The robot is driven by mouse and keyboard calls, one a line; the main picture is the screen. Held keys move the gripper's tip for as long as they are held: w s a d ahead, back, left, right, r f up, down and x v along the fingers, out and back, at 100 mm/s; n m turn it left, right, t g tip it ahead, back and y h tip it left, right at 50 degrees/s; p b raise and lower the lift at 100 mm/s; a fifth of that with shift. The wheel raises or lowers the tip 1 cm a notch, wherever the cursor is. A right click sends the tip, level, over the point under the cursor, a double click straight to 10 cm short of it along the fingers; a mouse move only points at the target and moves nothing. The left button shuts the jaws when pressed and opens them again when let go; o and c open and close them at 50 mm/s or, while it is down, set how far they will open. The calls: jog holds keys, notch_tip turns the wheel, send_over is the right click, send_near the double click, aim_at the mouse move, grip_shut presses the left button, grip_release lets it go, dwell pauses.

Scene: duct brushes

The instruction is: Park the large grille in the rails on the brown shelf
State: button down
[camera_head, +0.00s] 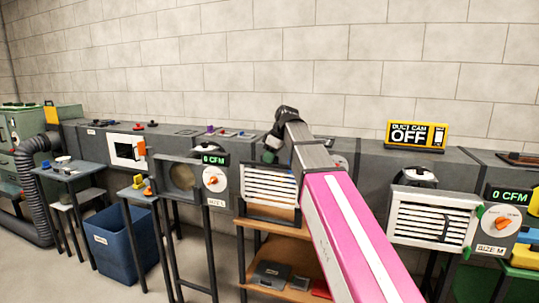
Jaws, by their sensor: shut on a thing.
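A white slatted grille (270,185) stands upright at the top of the brown shelf (285,243), near the middle of the view. My gripper (269,156) is at its top edge, shut on it. My arm hides part of the gripper and the shelf's right side. Dark rails (268,215) show at the grille's lower edge; whether the grille is seated in them or just in front cannot be told. Another white slatted grille (430,222) is on the right-hand duct unit, marked size M.
A duct opening with a 0 CFM display (213,160) is left of the shelf. A yellow duct cam sign (417,134) stands on the duct at right. A blue bin (124,246) and small tables (66,170) are at left. Grey cases (271,274) lie on the lower shelf.

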aim_at(269, 172)
jog(key=shift+f, duration=3)
jog(key=c, duration=1.1)
grip_release()
